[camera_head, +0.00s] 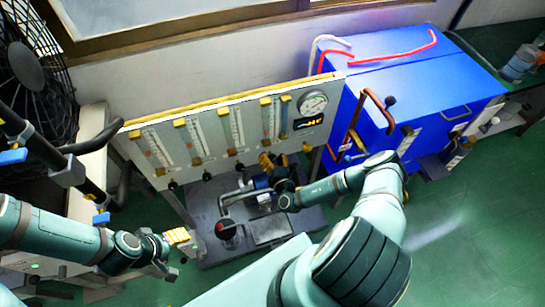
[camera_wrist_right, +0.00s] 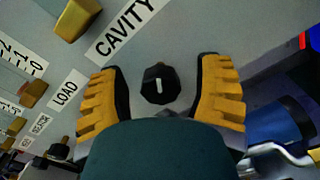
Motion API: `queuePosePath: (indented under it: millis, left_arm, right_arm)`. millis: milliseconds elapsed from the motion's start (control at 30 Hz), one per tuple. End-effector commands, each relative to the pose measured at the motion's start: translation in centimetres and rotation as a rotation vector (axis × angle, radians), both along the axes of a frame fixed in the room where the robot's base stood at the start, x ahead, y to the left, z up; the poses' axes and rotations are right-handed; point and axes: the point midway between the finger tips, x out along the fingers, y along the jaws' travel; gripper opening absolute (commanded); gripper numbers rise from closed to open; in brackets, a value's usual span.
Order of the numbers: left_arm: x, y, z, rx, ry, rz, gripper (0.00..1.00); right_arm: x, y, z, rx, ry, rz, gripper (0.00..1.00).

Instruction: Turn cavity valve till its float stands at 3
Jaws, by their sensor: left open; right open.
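The cavity valve is a black faceted knob (camera_wrist_right: 158,84) with a white pointer line, on the grey panel beside the CAVITY label (camera_wrist_right: 123,28). My right gripper (camera_wrist_right: 161,88) is open, its yellow fingers on either side of the knob, with visible gaps to both. In the head view my right gripper (camera_head: 272,162) is at the lower right of the panel (camera_head: 152,122) and hides the knob. The flow tubes (camera_head: 238,128) stand on the panel; their floats are too small to read. My left gripper (camera_head: 180,238) is open and empty, low and left of the panel.
A round gauge (camera_head: 313,103) is at the panel's upper right. A blue cabinet (camera_head: 400,75) stands to the right, a fan (camera_head: 30,70) at the left. Pipework on a dark base (camera_head: 270,228) lies below the panel.

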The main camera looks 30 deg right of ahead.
Motion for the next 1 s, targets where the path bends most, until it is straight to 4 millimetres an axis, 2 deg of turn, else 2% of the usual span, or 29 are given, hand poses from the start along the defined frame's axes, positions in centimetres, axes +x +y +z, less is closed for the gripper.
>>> queuePosePath:
  millis: [167, 400, 600, 800, 1000]
  left_arm:
    - [0.0, 0.0, 0.0, 0.0, 0.0, 0.0, 0.65]
    - [0.0, 0.0, 0.0, 0.0, 0.0, 0.0, 0.65]
    - [0.0, 0.0, 0.0, 0.0, 0.0, 0.0, 0.65]
    - [0.0, 0.0, 0.0, 0.0, 0.0, 0.0, 0.65]
    - [0.0, 0.0, 0.0, 0.0, 0.0, 0.0, 0.65]
  right_arm:
    - [-1.9, 0.4, -0.1, 0.003, 0.003, 0.0, 0.65]
    - [-6.7, 1.5, -0.1, 0.003, 0.003, -0.001, 0.65]
    - [-9.9, 2.3, -0.1, 0.001, 0.001, -0.002, 0.65]
    - [-11.4, 2.7, 0.0, 0.0, -0.001, -0.002, 0.65]
    - [-11.6, 2.7, 0.0, -0.001, -0.001, -0.001, 0.65]
